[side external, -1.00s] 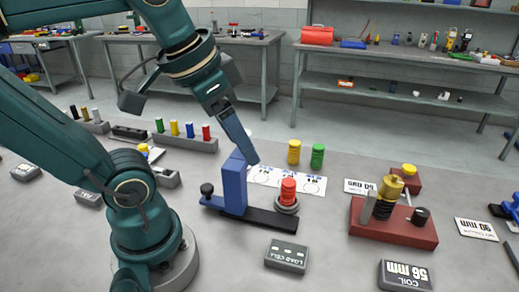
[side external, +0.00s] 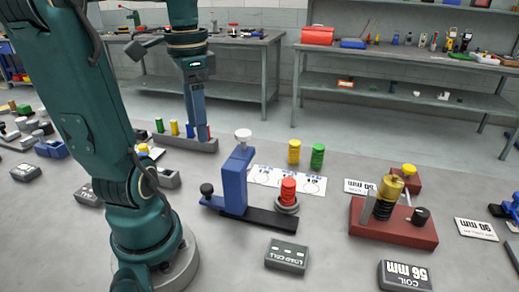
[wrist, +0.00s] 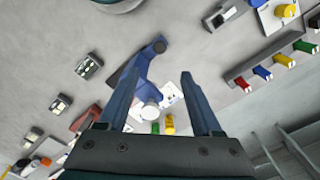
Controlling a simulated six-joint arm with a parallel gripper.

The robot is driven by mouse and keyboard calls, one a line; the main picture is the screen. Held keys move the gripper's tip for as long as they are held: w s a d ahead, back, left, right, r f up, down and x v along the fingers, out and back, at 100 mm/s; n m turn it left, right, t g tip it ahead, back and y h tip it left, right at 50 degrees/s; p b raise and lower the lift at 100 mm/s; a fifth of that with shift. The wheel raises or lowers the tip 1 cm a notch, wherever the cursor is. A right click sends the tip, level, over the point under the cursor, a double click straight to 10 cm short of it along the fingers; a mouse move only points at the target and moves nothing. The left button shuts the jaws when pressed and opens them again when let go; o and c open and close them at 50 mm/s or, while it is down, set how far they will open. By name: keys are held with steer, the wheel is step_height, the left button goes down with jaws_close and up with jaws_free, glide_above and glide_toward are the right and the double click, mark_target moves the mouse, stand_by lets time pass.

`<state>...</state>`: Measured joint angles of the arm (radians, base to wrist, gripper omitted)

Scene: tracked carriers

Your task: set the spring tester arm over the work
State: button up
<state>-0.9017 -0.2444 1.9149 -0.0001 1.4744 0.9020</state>
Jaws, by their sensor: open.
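The spring tester has a blue column (side external: 234,187) on a black base bar (side external: 262,217), with a black knob (side external: 207,190) at its left end. A blue tester arm (side external: 243,155) with a white knob (side external: 243,134) sits at the column's top. The red coil (side external: 288,190) stands on a round grey pad at the base's right end, with nothing above it. My gripper (side external: 198,130) is open and empty, behind and left of the tester, apart from it. In the wrist view my gripper (wrist: 162,73) shows both fingers apart, with the white knob (wrist: 150,113) beyond them.
A rack (side external: 190,142) of coloured pieces stands behind my gripper. A yellow coil (side external: 294,152) and a green coil (side external: 317,156) stand behind the tester. A red fixture (side external: 393,225) stands right. The load cell box (side external: 287,256) lies in front; bench between is clear.

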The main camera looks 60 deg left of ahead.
mark_target(206, 186)
step_height(206, 186, down, 15)
steer(key=shift+r, duration=0.2)
stand_by(0.5)
jaws_close()
stand_by(1.3)
